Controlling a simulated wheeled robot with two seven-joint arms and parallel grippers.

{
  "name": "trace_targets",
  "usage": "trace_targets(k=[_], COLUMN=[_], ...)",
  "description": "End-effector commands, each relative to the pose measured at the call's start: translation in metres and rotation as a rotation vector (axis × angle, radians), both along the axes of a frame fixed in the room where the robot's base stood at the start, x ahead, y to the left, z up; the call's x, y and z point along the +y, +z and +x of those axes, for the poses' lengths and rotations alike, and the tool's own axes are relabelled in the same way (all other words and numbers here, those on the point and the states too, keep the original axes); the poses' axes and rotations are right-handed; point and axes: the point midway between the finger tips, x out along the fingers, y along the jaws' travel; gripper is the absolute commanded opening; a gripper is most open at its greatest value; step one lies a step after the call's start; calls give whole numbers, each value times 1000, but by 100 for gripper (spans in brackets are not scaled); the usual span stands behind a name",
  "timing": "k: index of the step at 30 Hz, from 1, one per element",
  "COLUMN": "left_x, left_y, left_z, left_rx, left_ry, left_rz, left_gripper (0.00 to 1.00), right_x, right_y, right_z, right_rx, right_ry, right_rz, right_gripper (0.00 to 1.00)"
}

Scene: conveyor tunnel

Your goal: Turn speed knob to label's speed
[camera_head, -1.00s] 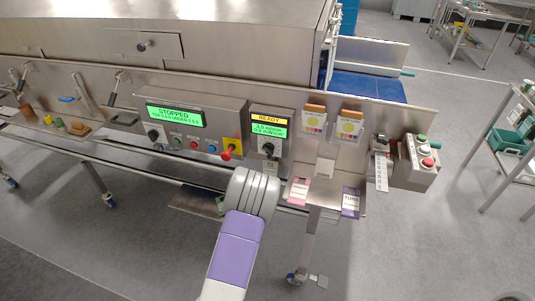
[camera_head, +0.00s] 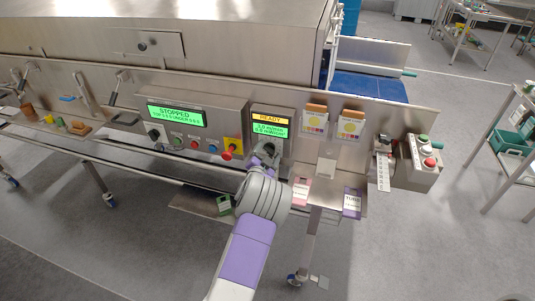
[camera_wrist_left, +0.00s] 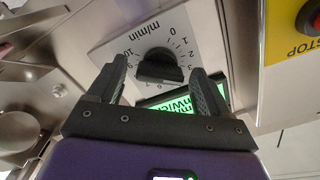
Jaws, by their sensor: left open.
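The black speed knob (camera_wrist_left: 160,66) sits on a pale dial plate (camera_wrist_left: 185,25) marked m/min, upside down in the left wrist view, with figures up to 10. Where its pointer stands is unclear. My left gripper (camera_wrist_left: 159,72) is open, one finger on each side of the knob; contact cannot be told. In the head view the knob (camera_head: 266,149) shows below the READY display (camera_head: 270,127), with my left gripper (camera_head: 262,161) just under it. A pink label card (camera_head: 301,191) and a purple one (camera_head: 352,203) lie to the right; their small print is unreadable.
A STOPPED display (camera_head: 176,116) and a red knob on a yellow plate (camera_head: 230,152) are left of the speed panel. A button box (camera_head: 420,160) stands at the right end.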

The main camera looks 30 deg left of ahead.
Motion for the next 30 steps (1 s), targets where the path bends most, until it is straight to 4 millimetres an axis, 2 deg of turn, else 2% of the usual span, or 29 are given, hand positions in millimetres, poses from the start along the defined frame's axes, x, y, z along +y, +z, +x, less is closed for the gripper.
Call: trace_targets(k=[4,5,15,19,25,30], left_x=[0,0,0,0,0,-1], left_y=[0,0,0,-1,-3,-1], left_z=[0,0,0,0,0,0], left_rx=[1,1,1,3,37,54], left_ry=[1,1,1,0,1,0], left_rz=[0,0,-1,19,162,228], left_gripper=[79,76,24,23,23,23], right_x=[0,0,0,0,0,0], right_y=[0,0,0,-4,-21,-25], right_z=[0,0,0,0,0,0], right_rx=[0,0,0,0,0,0], right_ry=[0,0,0,0,0,0], right_rz=[0,0,0,0,0,0], right_gripper=[99,99,99,99,99,99])
